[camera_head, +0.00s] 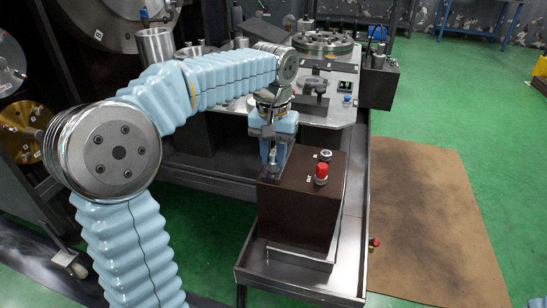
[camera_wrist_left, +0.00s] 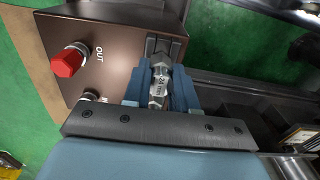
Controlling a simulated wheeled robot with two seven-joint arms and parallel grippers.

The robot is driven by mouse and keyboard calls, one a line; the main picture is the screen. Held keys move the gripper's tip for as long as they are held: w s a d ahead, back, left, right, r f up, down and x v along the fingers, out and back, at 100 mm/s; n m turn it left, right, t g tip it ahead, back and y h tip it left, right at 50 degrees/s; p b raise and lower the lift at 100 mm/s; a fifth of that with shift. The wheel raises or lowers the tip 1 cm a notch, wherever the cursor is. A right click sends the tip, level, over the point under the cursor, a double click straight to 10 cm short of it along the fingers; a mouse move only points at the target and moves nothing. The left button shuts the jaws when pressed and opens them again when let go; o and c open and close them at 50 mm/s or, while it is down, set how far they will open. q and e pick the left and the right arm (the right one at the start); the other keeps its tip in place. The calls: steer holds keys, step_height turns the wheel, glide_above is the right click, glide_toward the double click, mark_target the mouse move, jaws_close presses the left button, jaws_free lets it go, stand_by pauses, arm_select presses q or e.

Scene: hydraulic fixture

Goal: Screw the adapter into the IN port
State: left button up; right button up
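The adapter (camera_wrist_left: 160,84) is a silver metal fitting with a hexagonal part. My left gripper (camera_wrist_left: 165,52) has its fingers on both sides of it and appears shut on it. In the head view my left gripper (camera_head: 273,164) points down at the left part of the brown box's top, and the adapter is mostly hidden. The brown box (camera_head: 298,215) has a bare silver port (camera_head: 325,155) at its back right; its label is not readable. That port (camera_wrist_left: 90,97) is partly hidden by the gripper in the wrist view.
A red cap (camera_head: 321,174) stands on the box top; in the wrist view the red cap (camera_wrist_left: 67,62) is beside the OUT label. The box rests on a metal tray bench (camera_head: 345,262). Fixtures, including a round flange (camera_head: 322,42), fill the bench behind.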

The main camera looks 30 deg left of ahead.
arm_select(q)
jaws_close()
steer(key=shift+r+p, duration=2.5)
steer(key=shift+r, duration=0.05)
